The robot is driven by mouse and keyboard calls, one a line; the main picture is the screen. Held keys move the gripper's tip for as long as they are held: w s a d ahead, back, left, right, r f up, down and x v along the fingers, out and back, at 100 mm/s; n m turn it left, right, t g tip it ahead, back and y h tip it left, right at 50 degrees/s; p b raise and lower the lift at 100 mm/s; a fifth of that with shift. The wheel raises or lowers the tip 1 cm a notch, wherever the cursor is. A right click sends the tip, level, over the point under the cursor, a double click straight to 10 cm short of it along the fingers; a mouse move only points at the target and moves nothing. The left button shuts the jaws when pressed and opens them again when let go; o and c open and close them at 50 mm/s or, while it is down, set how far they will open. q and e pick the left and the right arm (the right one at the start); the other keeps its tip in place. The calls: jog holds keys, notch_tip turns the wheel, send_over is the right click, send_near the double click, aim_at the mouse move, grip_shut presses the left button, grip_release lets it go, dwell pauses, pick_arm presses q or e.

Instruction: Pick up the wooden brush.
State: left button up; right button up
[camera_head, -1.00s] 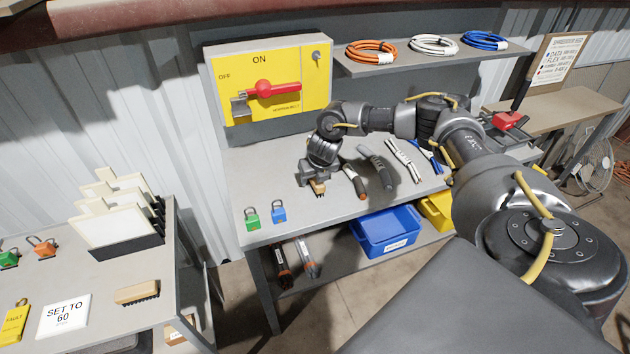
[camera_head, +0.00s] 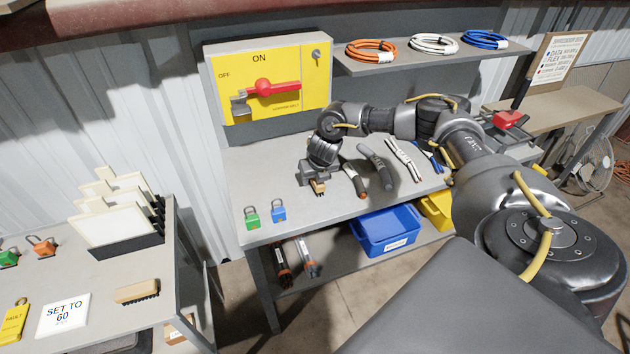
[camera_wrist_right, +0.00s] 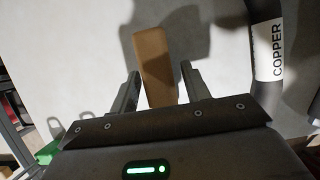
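A wooden brush (camera_head: 318,187) lies on the grey workbench, partly hidden under my right gripper (camera_head: 314,184). In the right wrist view the brush's tan wooden block (camera_wrist_right: 156,62) runs lengthwise between the two fingers of the right gripper (camera_wrist_right: 160,80). The fingers are apart, with a visible gap on each side of the block. The brush's near end is hidden behind the gripper body. A second wooden brush (camera_head: 137,292) with dark bristles lies on the left table. My left gripper is not in view.
Cable pieces, including a dark one (camera_head: 376,167), lie right of the brush; one (camera_wrist_right: 267,50) is labelled COPPER. A green padlock (camera_head: 252,217) and a blue padlock (camera_head: 279,210) stand front left. The yellow switch panel (camera_head: 225,70) is behind. A blue bin (camera_head: 385,232) sits below.

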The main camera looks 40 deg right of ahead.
jog(key=c, duration=0.9)
jog(key=shift+r, duration=0.1)
